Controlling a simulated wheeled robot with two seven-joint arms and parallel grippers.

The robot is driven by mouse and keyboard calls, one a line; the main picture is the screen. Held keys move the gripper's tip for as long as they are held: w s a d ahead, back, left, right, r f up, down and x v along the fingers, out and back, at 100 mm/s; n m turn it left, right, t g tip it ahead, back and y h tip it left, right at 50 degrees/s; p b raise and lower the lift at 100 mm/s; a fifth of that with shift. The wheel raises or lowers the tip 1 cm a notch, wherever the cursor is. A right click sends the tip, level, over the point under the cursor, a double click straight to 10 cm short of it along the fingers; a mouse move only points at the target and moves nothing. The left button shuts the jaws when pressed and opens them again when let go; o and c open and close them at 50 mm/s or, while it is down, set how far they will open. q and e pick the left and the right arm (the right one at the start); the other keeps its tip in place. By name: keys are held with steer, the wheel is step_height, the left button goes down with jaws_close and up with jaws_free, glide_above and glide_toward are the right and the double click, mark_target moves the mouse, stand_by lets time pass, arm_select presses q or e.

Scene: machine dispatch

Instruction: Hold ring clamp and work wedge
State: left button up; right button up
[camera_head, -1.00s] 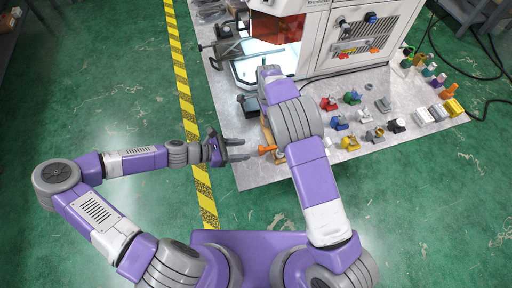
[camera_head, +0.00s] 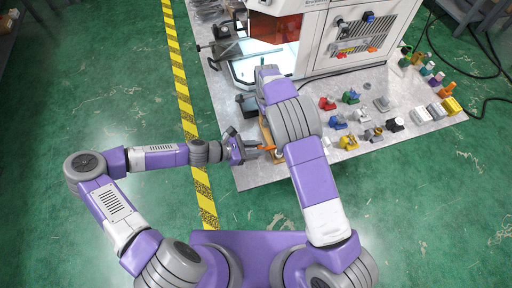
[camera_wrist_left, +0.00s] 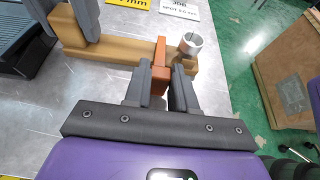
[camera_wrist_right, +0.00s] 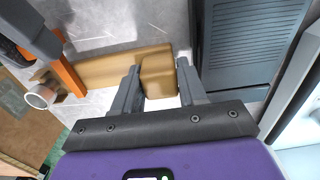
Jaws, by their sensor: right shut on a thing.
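The ring clamp is a light wooden bar (camera_wrist_left: 115,50). My right gripper (camera_wrist_right: 158,72) is shut on its end block (camera_wrist_right: 157,78); the head view mostly hides this gripper behind my right arm. A small silver ring (camera_wrist_left: 191,43) is at the clamp's other end and also shows in the right wrist view (camera_wrist_right: 40,96). The orange-brown wedge (camera_wrist_left: 159,68) stands across the bar near the ring. My left gripper (camera_wrist_left: 161,82) is open, with one finger on each side of the wedge's near end. In the head view, my left gripper (camera_head: 254,149) is at the orange wedge (camera_head: 267,147).
The grey table (camera_head: 250,178) carries several small coloured parts on the right. A white machine (camera_head: 335,45) stands behind. A dark grooved block (camera_wrist_right: 248,45) lies close beside my right gripper. A cardboard box (camera_wrist_left: 290,75) stands on the floor beyond.

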mark_target(269, 148)
arm_select(q)
jaws_close()
steer(key=shift+w+d, duration=0.25)
steer(key=shift+d, duration=0.45)
steer(key=shift+w+d, duration=0.2)
steer(key=shift+d, duration=0.5)
steer(key=o, duration=0.7)
jaws_free()
steer(key=shift+a, duration=0.1)
